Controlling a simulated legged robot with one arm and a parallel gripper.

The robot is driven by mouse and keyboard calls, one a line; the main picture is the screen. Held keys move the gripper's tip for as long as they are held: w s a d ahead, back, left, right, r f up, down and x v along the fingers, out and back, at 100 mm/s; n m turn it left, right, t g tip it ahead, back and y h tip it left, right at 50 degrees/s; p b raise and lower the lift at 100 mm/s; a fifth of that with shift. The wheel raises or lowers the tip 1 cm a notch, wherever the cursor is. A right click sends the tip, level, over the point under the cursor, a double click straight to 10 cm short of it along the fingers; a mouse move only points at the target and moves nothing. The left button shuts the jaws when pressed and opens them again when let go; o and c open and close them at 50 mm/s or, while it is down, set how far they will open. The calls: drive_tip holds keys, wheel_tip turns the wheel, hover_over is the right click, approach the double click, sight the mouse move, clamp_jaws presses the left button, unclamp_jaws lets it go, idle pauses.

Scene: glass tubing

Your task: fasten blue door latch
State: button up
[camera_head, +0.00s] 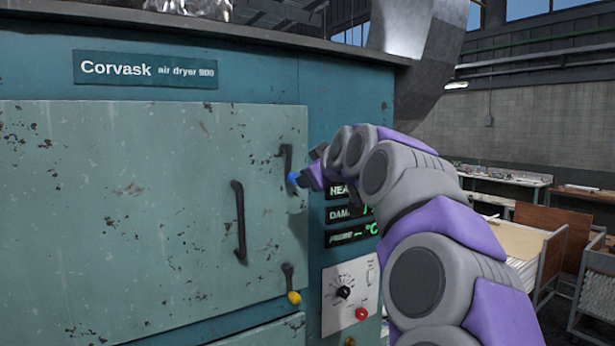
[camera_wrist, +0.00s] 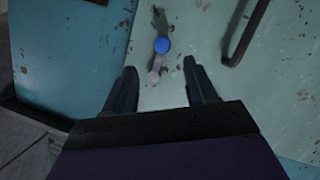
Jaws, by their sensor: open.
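The blue latch knob (camera_head: 293,178) is at the upper right edge of the pale green dryer door (camera_head: 130,220), at the lower end of a dark upright latch piece (camera_head: 286,157). My gripper (camera_wrist: 160,66) is open, with one finger to each side of the knob's line and nothing held. In the head view my gripper (camera_head: 309,170) is close to the knob; contact cannot be told.
A dark door handle (camera_head: 240,222) stands out left of the latch; it also shows in the wrist view (camera_wrist: 244,35). A yellow-knobbed latch (camera_head: 293,297) is lower on the door edge. Displays and a control panel (camera_head: 351,294) are right of the door.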

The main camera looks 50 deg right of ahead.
drive_tip(key=shift+v, duration=1.3)
drive_tip(key=a+f+n+g+y+b, duration=0.2)
drive_tip(key=a+f+g+y, duration=0.4)
drive_tip(key=a+f, duration=1.95)
drive_tip(key=s+a+f+g, duration=0.4)
drive_tip(key=s+a+f, duration=0.5)
drive_tip(key=s+f, duration=0.15)
drive_tip(key=s+a+f+m+g, duration=0.2)
drive_tip(key=s+f+g, duration=0.3)
drive_tip(key=s+f, duration=0.7)
drive_tip(key=s+b, duration=0.1)
drive_tip(key=s, duration=0.3)
drive_tip(key=shift+a+m, duration=0.4)
